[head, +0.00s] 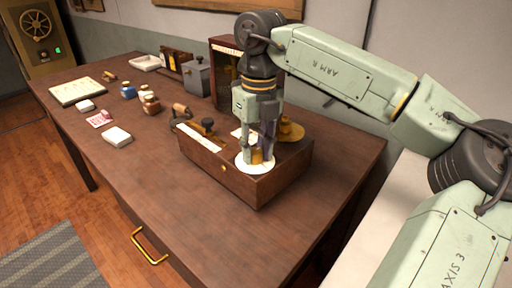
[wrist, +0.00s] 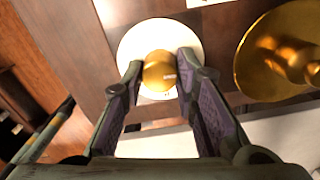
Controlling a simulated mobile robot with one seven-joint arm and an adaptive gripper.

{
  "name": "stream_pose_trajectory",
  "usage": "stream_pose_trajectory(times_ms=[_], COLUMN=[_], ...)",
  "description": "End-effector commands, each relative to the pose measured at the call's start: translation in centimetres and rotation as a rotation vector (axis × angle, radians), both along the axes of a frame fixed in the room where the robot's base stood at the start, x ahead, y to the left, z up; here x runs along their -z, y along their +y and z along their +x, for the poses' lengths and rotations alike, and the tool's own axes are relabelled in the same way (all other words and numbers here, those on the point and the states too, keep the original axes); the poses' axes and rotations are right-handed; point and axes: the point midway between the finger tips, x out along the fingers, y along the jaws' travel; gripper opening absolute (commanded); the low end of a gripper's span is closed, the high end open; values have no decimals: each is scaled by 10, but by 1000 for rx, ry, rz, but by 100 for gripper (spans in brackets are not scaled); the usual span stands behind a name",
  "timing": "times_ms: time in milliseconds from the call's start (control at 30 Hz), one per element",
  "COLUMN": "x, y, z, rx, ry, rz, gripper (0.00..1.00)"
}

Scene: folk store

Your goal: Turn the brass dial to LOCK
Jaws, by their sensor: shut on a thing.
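The brass dial (wrist: 160,72) is a round knob at the middle of a white disc (wrist: 132,45) in the wrist view. In the head view the dial (head: 257,157) is partly hidden by my fingers, and its white disc (head: 243,166) lies on the near corner of a wooden box (head: 226,180). My gripper (head: 259,158) points down at the dial from above. Its fingers (wrist: 160,82) stand on both sides of the knob and are shut on it. I cannot read any LOCK mark or the dial's pointing direction.
A larger brass fitting (wrist: 280,60) is close to my right finger, also on the box (head: 291,132). A black knob (head: 207,124) stands on the box's left. Jars (head: 150,103) and a grey box (head: 196,76) are further back. The table's front is clear.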

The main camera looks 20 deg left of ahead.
Motion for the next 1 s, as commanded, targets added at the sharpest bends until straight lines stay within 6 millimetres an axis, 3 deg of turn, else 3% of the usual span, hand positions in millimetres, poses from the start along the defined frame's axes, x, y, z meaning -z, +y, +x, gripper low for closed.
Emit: stream_pose_trajectory(times_ms=[467,500,800,1000], x=[0,0,0,0], y=[0,0,0,0], z=[0,0,0,0], rx=[-16,-16,-16,-15], ry=[-2,-2,0,0], rz=[1,1,1,1], gripper=[0,28,47,47])
